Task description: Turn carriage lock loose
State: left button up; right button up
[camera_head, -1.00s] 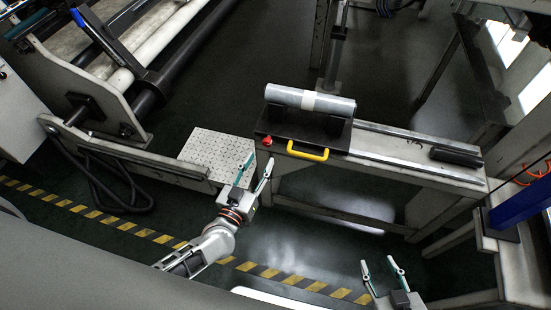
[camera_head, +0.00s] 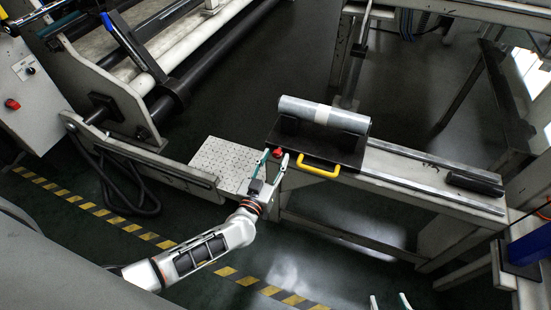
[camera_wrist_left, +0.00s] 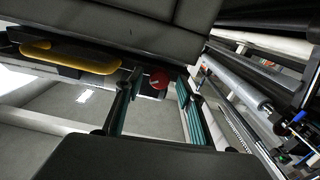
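The carriage lock appears to be the small red knob (camera_head: 276,153) at the left front corner of the dark carriage plate (camera_head: 345,151), beside its yellow handle (camera_head: 307,168). My left gripper (camera_head: 275,158) is open, with its fingertips at the knob. In the left wrist view the red knob (camera_wrist_left: 159,79) lies between the two spread teal fingers (camera_wrist_left: 157,84); I cannot tell whether they touch it. The knob's turned position cannot be read. My right gripper (camera_head: 388,300) shows only its spread fingertips at the bottom edge, apart from everything.
Pale rails (camera_head: 420,178) run right to a black block (camera_head: 473,183). A perforated pale plate (camera_head: 222,166) lies just left of the carriage. The floor in front, with yellow-black tape (camera_head: 130,227), is clear.

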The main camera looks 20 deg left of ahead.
pick_arm(q)
jog(key=shift+w, duration=0.2)
jog(key=shift+c, duration=0.3)
grip_shut()
